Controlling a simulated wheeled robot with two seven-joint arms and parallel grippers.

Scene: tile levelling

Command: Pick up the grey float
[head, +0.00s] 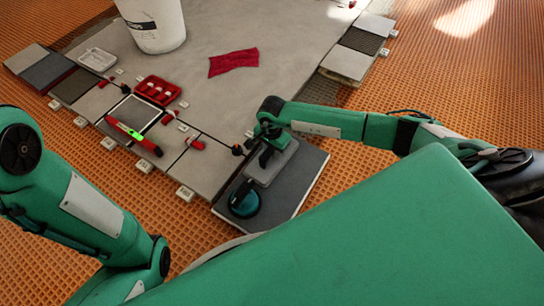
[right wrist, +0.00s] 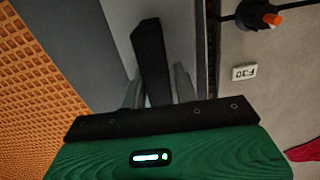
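The grey float (head: 283,162) lies flat on the dark grey tile at the near edge of the work area, its black handle upwards. My right gripper (head: 268,138) is right over it, pointing down. In the right wrist view the float's black handle (right wrist: 150,55) stands between the two pale fingers of the right gripper (right wrist: 158,88). The fingers are apart, with a visible gap on the right of the handle, so the gripper looks open. Part of the float is hidden by the right gripper. My left arm shows at the left, but its gripper is out of view.
A teal suction cup (head: 244,199) sits on the dark tile (head: 302,182) close to the float. A red tray (head: 158,91), a red level (head: 133,136) and a red cloth (head: 233,62) lie farther off. A white bucket (head: 155,25) stands at the back.

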